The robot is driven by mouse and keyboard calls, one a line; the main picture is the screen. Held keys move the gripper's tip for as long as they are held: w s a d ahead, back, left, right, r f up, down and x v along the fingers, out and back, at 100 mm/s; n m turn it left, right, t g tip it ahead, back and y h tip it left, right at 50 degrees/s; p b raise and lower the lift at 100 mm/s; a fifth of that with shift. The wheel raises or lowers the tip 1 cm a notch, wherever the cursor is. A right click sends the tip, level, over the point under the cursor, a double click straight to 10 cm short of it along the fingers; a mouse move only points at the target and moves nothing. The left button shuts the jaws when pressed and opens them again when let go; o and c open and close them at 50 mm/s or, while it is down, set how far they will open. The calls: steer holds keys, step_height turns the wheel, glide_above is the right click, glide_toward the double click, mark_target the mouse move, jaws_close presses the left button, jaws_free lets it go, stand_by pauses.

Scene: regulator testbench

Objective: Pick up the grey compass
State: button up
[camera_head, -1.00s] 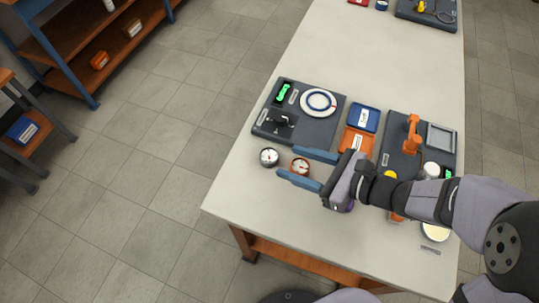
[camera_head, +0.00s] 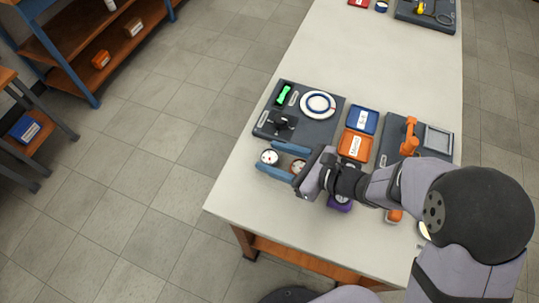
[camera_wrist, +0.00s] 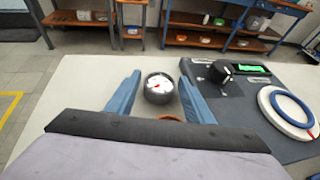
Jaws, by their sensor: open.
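The grey compass (camera_head: 269,157) is a small round dial with a white face and a dark grey rim. It sits on the pale bench near its left edge. In the wrist view the compass (camera_wrist: 158,90) stands between the fingertips of my gripper (camera_wrist: 160,80), with a gap to each finger. In the head view my gripper (camera_head: 267,156) is open, with one blue finger on each side of the compass. Whether the fingers are low enough to reach around its body is hard to tell.
A reddish-brown-rimmed dial (camera_head: 298,167) lies between the fingers, closer to my palm. A dark board (camera_head: 318,131) with a ring and a black fixture lies just behind. Blue (camera_head: 362,119) and orange (camera_head: 354,145) trays stand to the right. Bare bench lies in front.

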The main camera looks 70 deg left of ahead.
steer(key=c, duration=0.9)
steer(key=shift+r, duration=0.1)
steer(key=shift+c, duration=0.2)
